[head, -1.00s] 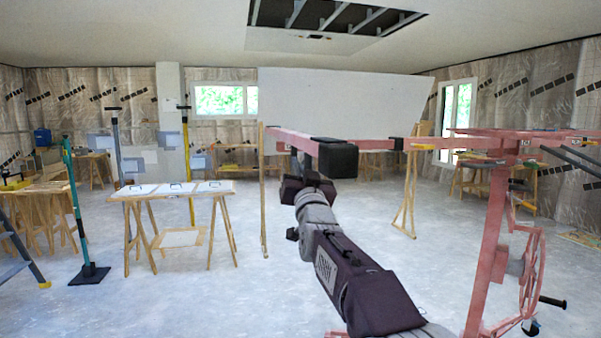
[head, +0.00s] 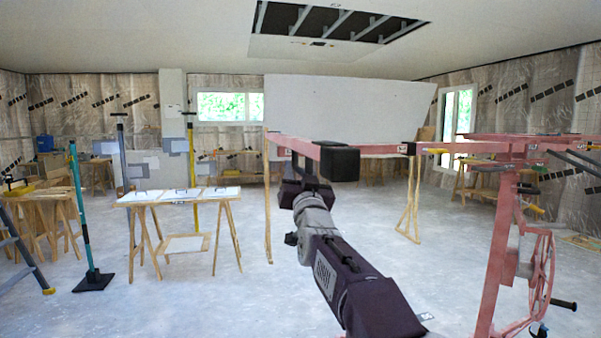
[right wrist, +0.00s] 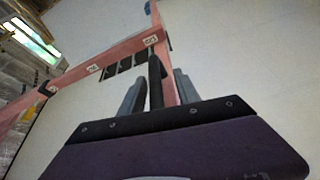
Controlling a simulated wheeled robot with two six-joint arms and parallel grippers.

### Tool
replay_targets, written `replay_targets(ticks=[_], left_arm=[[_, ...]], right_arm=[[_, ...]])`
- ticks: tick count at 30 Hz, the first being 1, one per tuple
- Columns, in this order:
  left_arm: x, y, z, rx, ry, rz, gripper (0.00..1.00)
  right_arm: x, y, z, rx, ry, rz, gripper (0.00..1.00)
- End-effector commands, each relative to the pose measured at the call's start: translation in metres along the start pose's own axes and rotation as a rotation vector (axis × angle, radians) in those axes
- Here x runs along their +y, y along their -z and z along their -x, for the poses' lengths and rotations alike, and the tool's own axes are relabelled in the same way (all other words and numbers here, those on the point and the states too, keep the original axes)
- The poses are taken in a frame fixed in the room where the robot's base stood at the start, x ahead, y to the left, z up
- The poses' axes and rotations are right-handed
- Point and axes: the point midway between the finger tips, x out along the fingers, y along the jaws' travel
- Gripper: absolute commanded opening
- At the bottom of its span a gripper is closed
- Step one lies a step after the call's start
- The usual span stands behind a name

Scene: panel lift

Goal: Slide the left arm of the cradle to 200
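The pink cradle's left arm (head: 378,150) reaches left from a black collar (head: 411,148) to a black end block (head: 340,163), where a crosswise bar (head: 292,143) meets it. My right gripper (head: 313,172) is just under this end. In the right wrist view, its two grey fingers (right wrist: 153,95) stand on either side of a black upright rod (right wrist: 156,80), with narrow gaps showing, so it looks open around the rod. White number labels (right wrist: 93,68) sit on the pink bar, too small to read surely. My left gripper is not in view.
The lift's pink column (head: 499,240) and handwheel (head: 541,275) stand at right. A white panel (head: 345,105) is behind the cradle. A trestle table (head: 180,198) and a teal prop (head: 82,205) are at left. The floor between is clear.

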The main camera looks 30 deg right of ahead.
Motion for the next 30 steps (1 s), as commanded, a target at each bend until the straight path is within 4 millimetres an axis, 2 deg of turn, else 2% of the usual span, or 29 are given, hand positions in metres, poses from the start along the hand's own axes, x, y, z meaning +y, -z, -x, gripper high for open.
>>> replay_targets(ticks=[9,11,21,25,30], left_arm=[[0.000,0.000,-0.002,0.000,0.000,0.000,0.63],[0.000,-0.001,-0.005,0.000,0.000,0.000,0.63],[0.000,-0.002,-0.019,0.000,0.000,0.000,0.63],[0.000,-0.002,-0.021,0.000,0.000,0.000,0.63],[0.000,-0.002,-0.021,0.000,0.000,0.000,0.63]], right_arm=[[0.001,0.000,0.004,0.001,-0.001,0.000,0.38],[0.001,-0.001,0.011,0.001,-0.001,0.000,0.38],[-0.001,-0.001,0.072,0.001,0.001,-0.001,0.38],[-0.001,-0.001,0.086,0.001,0.000,0.000,0.38],[-0.001,0.000,0.091,0.001,0.000,0.000,0.38]])
